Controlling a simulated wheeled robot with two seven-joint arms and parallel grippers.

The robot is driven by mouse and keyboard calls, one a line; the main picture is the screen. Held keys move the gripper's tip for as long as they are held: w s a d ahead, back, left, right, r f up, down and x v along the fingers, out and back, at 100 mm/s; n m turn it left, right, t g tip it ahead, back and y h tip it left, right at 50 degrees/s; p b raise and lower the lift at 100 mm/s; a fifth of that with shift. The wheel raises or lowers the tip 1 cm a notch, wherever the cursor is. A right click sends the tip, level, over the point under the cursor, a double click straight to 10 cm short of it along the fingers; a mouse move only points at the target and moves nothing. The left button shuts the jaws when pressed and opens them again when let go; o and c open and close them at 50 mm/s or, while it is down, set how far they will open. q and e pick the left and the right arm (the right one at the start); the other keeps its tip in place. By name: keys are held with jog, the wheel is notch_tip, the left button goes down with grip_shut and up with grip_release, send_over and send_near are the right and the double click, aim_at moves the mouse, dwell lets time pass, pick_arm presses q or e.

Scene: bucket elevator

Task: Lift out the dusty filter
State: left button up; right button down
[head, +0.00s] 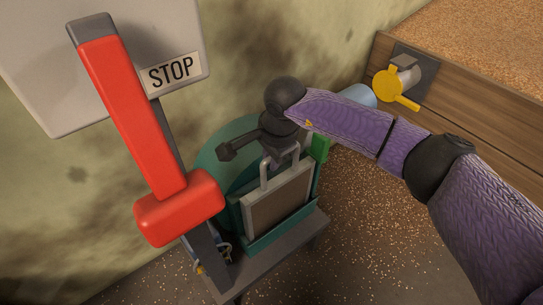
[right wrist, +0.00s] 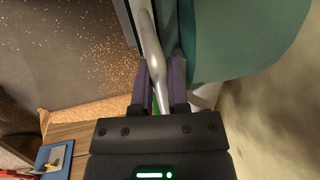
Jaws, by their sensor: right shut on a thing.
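The dusty filter (head: 281,208) is a flat brown panel in a pale grey frame with a looped handle on top. It stands upright in a green housing (head: 268,239), its upper part showing above the housing's front wall. I cannot tell how deep it sits. My right gripper (head: 277,160) is above it, shut on the filter's handle. In the right wrist view the pale handle (right wrist: 150,50) runs between the fingers of my right gripper (right wrist: 166,80). My left gripper is not in view.
A red lever (head: 130,115) stands to the left, in front of a STOP sign (head: 173,73). The housing is on a grey stand (head: 275,253). A wooden grain bin (head: 455,90) with a yellow-handled valve (head: 392,88) is at the right. Grain is scattered on the floor.

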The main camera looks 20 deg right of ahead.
jog(key=shift+r, duration=0.2)
jog(key=shift+r+p, duration=3.15)
jog(key=shift+r, duration=2)
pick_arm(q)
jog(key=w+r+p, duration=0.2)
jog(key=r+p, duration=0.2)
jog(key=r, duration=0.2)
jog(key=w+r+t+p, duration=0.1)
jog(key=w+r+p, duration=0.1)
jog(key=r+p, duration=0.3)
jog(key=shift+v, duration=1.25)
pick_arm(e)
jog(key=s+d+r, duration=0.2)
jog(key=s+d, duration=0.1)
jog(key=s, duration=0.5)
jog(key=shift+s, duration=0.2)
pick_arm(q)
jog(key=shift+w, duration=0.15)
